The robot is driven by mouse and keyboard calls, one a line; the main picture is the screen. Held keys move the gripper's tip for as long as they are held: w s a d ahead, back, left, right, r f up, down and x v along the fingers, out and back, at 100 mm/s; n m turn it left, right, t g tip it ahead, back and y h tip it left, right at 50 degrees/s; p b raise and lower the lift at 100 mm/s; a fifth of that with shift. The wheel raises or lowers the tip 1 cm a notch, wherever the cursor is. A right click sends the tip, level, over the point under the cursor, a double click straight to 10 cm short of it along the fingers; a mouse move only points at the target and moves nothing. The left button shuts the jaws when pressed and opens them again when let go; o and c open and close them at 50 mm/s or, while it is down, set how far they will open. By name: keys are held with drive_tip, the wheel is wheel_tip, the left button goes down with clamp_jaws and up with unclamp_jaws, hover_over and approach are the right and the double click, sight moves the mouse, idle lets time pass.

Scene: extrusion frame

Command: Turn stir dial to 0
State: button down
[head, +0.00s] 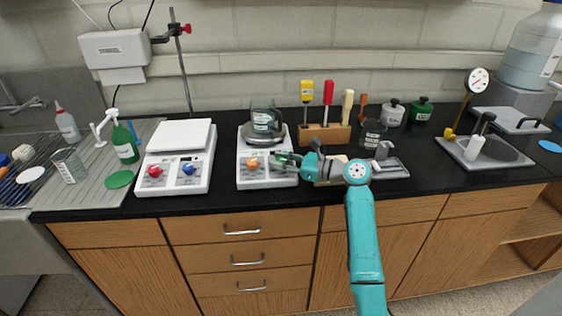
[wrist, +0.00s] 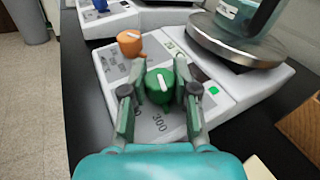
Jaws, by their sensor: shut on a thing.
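The white hotplate (head: 252,181) at the middle of the counter has an orange dial (head: 252,163) and a green dial (wrist: 160,86) on its sloped front. In the wrist view the orange dial (wrist: 130,42) is just beyond the green one. My gripper (wrist: 159,92) is shut on the green dial, one finger on each side. A white pointer line shows on top of the green dial. In the head view my gripper (head: 284,159) covers most of this dial. Printed numbers, one reading 300, lie beside it. I cannot read which dial is marked stir.
A glass beaker (head: 263,122) with liquid stands on the hotplate's round metal top (wrist: 240,42). A second white device (head: 177,180) with red and blue dials is to the left. A wooden tool rack (head: 324,136) is behind my gripper at right. Black counter lies between the devices.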

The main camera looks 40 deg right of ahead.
sight(281, 159)
drive_tip(key=n+g+y, duration=0.4)
drive_tip(key=shift+d+r, duration=0.1)
drive_tip(key=shift+n+g+y, duration=0.65)
drive_tip(key=shift+n+g, duration=0.45)
drive_tip(key=shift+g, duration=0.3)
drive_tip(key=shift+n+g+y, duration=0.65)
drive_tip(key=shift+n+g, duration=0.45)
drive_tip(key=shift+g, duration=0.6)
drive_tip(key=c, duration=0.9)
unclamp_jaws()
drive_tip(key=shift+o, duration=0.2)
wheel_tip(281, 159, up, 10)
drive_tip(key=shift+f, duration=0.15)
